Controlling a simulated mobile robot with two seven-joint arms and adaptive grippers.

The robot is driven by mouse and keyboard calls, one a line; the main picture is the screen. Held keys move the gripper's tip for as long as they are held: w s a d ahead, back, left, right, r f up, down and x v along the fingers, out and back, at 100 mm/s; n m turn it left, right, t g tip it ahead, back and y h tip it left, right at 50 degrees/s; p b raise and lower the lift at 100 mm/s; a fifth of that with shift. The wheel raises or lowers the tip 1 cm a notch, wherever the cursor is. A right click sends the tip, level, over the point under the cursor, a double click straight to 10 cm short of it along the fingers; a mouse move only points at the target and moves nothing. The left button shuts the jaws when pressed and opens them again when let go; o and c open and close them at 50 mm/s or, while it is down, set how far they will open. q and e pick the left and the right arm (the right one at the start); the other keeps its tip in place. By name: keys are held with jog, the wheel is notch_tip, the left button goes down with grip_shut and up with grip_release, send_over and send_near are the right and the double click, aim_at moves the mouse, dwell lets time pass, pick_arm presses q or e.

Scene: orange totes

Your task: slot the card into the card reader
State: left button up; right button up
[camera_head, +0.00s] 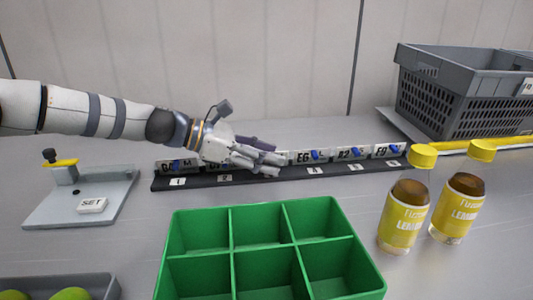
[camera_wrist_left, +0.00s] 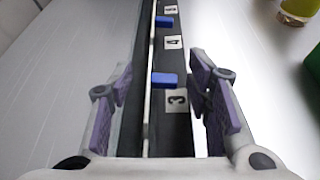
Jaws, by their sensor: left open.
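I cannot make out a card or a card reader in either view. My left gripper (camera_head: 275,165) is open over a long dark strip (camera_head: 290,174) that bears a row of white labelled blocks (camera_head: 303,157) with blue pieces (camera_head: 316,155). In the left wrist view the gripper's purple-padded fingers (camera_wrist_left: 165,108) stand apart on both sides of the strip. A blue piece (camera_wrist_left: 163,79) beside the number 3 label (camera_wrist_left: 176,101) lies between and just beyond them. Nothing shows held. The gripper hides part of the row in the head view. My right gripper is not in view.
A green divided tote (camera_head: 262,208) stands in front. Two yellow-capped bottles (camera_head: 403,226) stand at right, before a grey crate (camera_head: 425,95). A plate with a clamp and a SET label (camera_head: 92,205) lies at left. A grey tray (camera_head: 60,286) is at front left.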

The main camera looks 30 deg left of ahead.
pick_arm(q)
jog(key=shift+s+a+f, duration=0.1)
jog(key=shift+f, duration=0.3)
jog(key=v, duration=1.2)
jog(key=shift+r, duration=0.4)
